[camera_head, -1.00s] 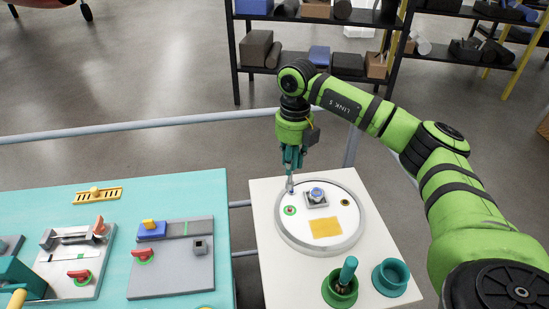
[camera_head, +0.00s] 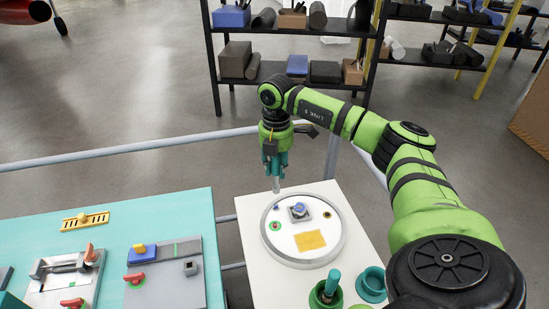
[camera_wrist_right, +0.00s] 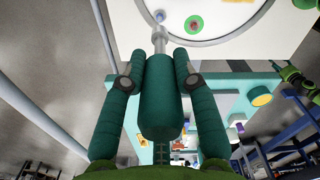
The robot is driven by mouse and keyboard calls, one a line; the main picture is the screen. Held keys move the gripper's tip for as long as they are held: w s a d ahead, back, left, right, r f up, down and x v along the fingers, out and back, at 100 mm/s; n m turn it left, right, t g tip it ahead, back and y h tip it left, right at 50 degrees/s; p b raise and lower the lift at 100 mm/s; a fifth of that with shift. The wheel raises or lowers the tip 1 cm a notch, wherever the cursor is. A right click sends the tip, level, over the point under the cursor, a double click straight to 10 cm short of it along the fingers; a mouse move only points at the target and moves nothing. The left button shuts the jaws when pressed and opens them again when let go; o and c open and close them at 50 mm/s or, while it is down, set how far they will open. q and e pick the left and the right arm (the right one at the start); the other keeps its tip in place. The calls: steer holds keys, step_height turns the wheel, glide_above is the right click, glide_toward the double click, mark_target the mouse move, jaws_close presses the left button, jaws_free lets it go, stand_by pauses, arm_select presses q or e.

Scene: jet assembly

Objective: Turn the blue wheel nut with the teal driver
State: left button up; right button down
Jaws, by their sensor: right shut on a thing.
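My right gripper (camera_head: 274,172) is shut on the teal driver, whose dark handle (camera_wrist_right: 160,100) and grey shaft (camera_wrist_right: 159,40) show in the wrist view. The driver hangs tip down over the left rim of the round white disc (camera_head: 285,247). A larger blue round piece (camera_head: 299,208) sits on a grey square plate near the disc's middle. A small blue piece (camera_head: 276,207) is at the disc's left, just below the shaft tip, with a gap in the head view. I cannot tell for certain which is the blue wheel nut. My left gripper is not in view.
The disc also bears a red-and-green ring (camera_head: 275,226) and a yellow patch (camera_head: 310,240). A green cup (camera_head: 322,299) holds an upright teal-handled tool; a teal cup (camera_head: 371,283) beside it looks empty. A teal table (camera_head: 150,215) with latch boards stands left, across a gap.

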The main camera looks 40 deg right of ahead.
mark_target(276, 186)
steer(key=shift+r, duration=0.1)
steer(key=n, duration=1.4)
step_height(276, 186, down, 4)
steer(key=shift+r+n+b, duration=0.2)
steer(key=shift+n+b, duration=0.3)
steer(key=shift+b, duration=0.65)
steer(key=shift+f+b, duration=0.65)
steer(key=shift+f, duration=0.45)
steer(key=shift+f, duration=0.15)
steer(key=shift+f+b, duration=0.3)
steer(key=shift+f, duration=0.15)
